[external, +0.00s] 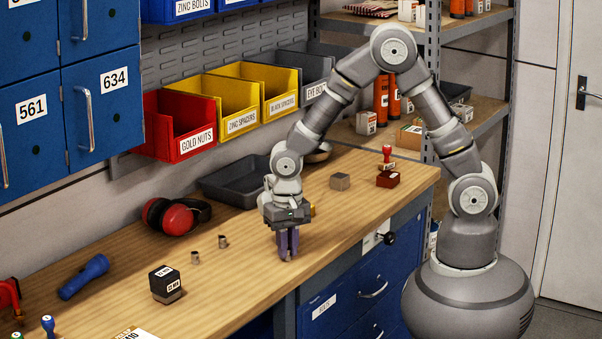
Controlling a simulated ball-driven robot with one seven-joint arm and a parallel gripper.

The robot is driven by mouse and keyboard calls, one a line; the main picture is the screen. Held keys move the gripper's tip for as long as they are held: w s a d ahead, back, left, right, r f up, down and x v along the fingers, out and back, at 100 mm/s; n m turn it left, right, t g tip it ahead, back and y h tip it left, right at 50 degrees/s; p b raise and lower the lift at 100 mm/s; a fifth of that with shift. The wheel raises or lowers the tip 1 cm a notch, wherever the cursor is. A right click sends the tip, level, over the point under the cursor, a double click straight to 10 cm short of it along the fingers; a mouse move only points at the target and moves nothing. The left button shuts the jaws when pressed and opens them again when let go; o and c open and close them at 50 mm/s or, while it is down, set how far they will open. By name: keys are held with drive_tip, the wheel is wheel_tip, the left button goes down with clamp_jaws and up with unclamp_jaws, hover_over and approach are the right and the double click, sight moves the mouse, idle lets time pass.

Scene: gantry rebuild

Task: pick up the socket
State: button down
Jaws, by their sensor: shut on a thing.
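My gripper (288,255) points straight down over the front part of the wooden bench, its purple fingers shut on a small metal piece, which I take to be the socket. The fingers hide most of it, and I cannot tell whether it touches the bench top. Two small metal sockets stand apart on the bench to the left of my gripper: one socket (223,241) is nearer and the other socket (195,258) is further left.
Wall bins hang behind.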

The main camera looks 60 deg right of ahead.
drive_tip(key=shift+r, duration=0.1)
drive_tip(key=shift+r, duration=0.3)
wheel_tip(320, 180, up, 3)
drive_tip(key=shift+r+p, duration=0.1)
drive_tip(key=shift+p, duration=0.95)
drive_tip(key=s+d+b, duration=0.1)
drive_tip(key=s+d, duration=0.2)
drive_tip(key=s, duration=0.4)
drive_tip(key=s+d+r+b, duration=0.1)
drive_tip(key=s+d+b, duration=0.1)
drive_tip(key=s+d, duration=0.2)
drive_tip(key=shift+s+d, duration=0.25)
drive_tip(key=shift+s, duration=1.35)
